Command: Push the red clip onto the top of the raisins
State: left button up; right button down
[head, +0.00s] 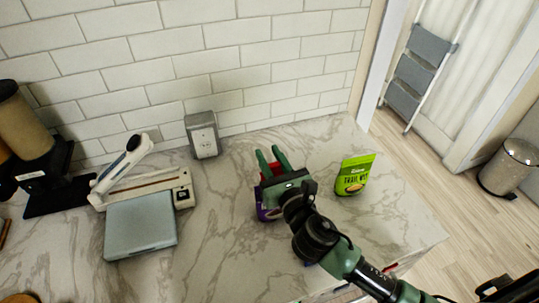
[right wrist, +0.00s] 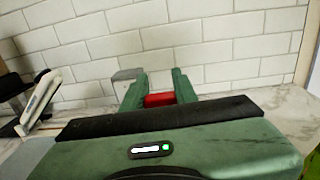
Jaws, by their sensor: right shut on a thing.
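My right gripper (head: 269,152) reaches over the marble counter in the head view. The red clip (head: 276,169) shows between its green fingers. In the right wrist view the red clip (right wrist: 160,99) sits between the fingers of the right gripper (right wrist: 158,74), which is shut on it. A purple package, seemingly the raisins (head: 267,213), stands below and beside the gripper body, which hides most of it. I cannot tell whether the clip touches the top of the package. My left gripper is not in view.
A green trail mix bag (head: 354,175) stands to the right of the gripper. A grey box (head: 203,135) stands by the tiled wall. A white sealer-like device (head: 150,185) and a grey flat box (head: 140,224) are at left. Counter between them is clear.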

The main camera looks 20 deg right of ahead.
jog(key=shift+p, duration=0.4)
dwell(1.1)
jog(key=shift+f+b, duration=1.15)
jog(key=shift+f, duration=0.45)
jog(key=c, duration=1)
grip_release()
jog(key=s, duration=0.2)
jog(key=s+b, duration=0.1)
jog(key=s, duration=0.2)
jog(key=s+b, duration=0.1)
jog(key=s, duration=0.1)
jog(key=shift+s+d, duration=0.35)
jog(key=shift+s, duration=0.05)
